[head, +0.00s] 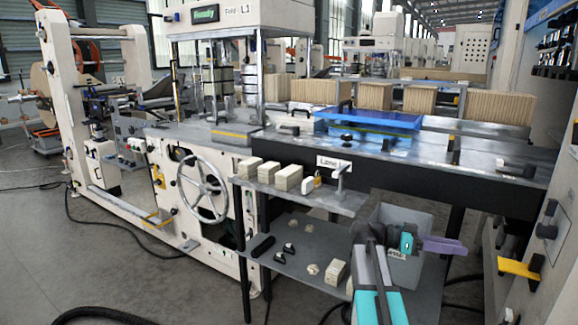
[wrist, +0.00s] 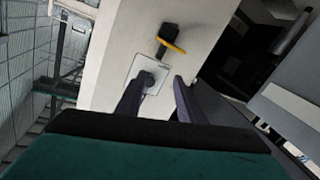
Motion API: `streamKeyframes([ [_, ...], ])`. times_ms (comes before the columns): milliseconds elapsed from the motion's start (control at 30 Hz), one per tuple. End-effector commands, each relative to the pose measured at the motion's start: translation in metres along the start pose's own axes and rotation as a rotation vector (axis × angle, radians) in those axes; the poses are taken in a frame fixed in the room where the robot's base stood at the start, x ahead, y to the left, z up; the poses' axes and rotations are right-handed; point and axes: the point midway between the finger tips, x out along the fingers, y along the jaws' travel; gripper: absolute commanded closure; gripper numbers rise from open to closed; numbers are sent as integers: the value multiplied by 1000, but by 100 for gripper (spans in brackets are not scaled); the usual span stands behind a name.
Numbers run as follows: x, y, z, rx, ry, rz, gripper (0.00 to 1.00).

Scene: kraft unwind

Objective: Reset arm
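My arm rises from the bottom right of the head view, with my gripper (head: 464,247) at its end pointing right. The gripper has a teal body and purple-grey fingers, and appears level in front of the pale machine side at the right. In the wrist view my gripper (wrist: 162,80) shows two dark fingers with a gap between them. Nothing is held between them. Beyond the fingertips is a pale panel (wrist: 185,25) with a black part and yellow piece (wrist: 170,42) on it; I see no contact with it.
A grey bin (head: 410,215) stands behind my gripper. A steel bench (head: 400,150) with a blue tray (head: 370,118) runs behind it. A shelf (head: 335,203) holds several pale blocks. A yellow handle (head: 520,268) sticks out at the right. Open floor (head: 110,270) lies at the left.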

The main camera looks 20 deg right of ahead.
Motion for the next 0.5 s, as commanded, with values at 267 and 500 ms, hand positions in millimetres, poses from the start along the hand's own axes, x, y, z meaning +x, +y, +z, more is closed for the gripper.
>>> streamKeyframes([
  [267,-45,-21,74,-161,-44,-110,66],
  [500,-79,-28,146,-326,-93,-203,66],
])
